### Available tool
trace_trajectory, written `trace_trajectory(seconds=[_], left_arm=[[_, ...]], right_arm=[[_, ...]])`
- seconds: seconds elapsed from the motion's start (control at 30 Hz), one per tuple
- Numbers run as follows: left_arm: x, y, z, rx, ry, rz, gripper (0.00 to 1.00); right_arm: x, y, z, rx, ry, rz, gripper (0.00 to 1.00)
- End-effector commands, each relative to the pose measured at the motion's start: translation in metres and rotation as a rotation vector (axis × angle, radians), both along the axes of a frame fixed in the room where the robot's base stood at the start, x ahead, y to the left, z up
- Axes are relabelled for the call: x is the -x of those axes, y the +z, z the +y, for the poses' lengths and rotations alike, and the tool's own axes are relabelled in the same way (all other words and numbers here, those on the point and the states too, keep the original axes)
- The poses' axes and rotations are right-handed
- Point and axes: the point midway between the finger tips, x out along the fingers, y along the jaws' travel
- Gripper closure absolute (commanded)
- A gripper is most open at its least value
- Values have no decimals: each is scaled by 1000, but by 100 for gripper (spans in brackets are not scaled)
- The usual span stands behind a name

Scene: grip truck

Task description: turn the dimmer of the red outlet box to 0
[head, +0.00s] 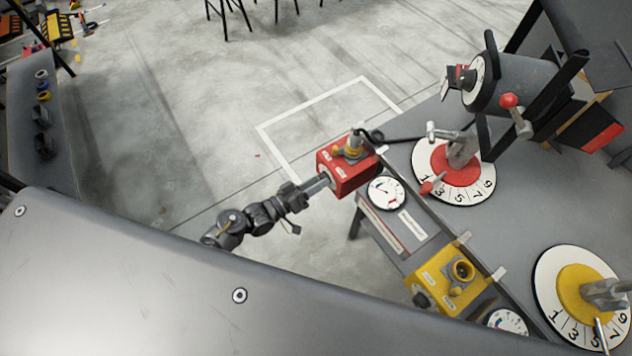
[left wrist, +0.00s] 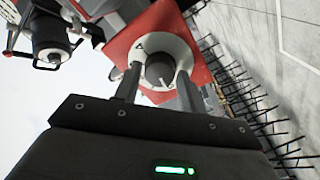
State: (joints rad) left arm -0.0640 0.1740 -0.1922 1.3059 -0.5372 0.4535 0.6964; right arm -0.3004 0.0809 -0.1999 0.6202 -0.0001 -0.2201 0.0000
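The red outlet box (head: 345,171) hangs at the left edge of the workbench in the head view. In the left wrist view the red box (left wrist: 190,30) shows its dimmer, a dark round knob (left wrist: 160,69) on a white dial (left wrist: 165,43). A short pale mark shows on the knob's lower right; I cannot read the setting. My left gripper (head: 322,181) is at the box's near left face. In the left wrist view its fingers (left wrist: 158,82) stand apart on either side of the knob, with a slight gap visible. My right gripper is not in view.
A yellow outlet box (head: 447,280) sits nearer on the same bench edge. Red (head: 456,170) and yellow (head: 580,290) numbered dials lie on the bench, with a dark spotlight (head: 510,85) behind. A white gauge (head: 386,193) is right beside the red box. Open floor lies left of it.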

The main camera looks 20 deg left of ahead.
Motion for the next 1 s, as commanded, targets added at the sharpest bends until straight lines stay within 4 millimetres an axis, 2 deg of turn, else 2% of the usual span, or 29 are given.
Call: trace_trajectory(seconds=[0.03, 0.1, 0.47, 0.8, 1.0], left_arm=[[0, 0, 0, 0, 0, 0, 53], [0, 0, 0, 0, 0, 0, 45], [5, -2, 4, -2, 0, 0, 45], [53, -7, 45, -2, -1, 1, 45], [75, -8, 63, -2, -1, 1, 45]], right_arm=[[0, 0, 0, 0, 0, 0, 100], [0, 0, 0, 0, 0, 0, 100], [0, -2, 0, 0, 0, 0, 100], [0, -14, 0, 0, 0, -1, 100], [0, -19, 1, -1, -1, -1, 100]])
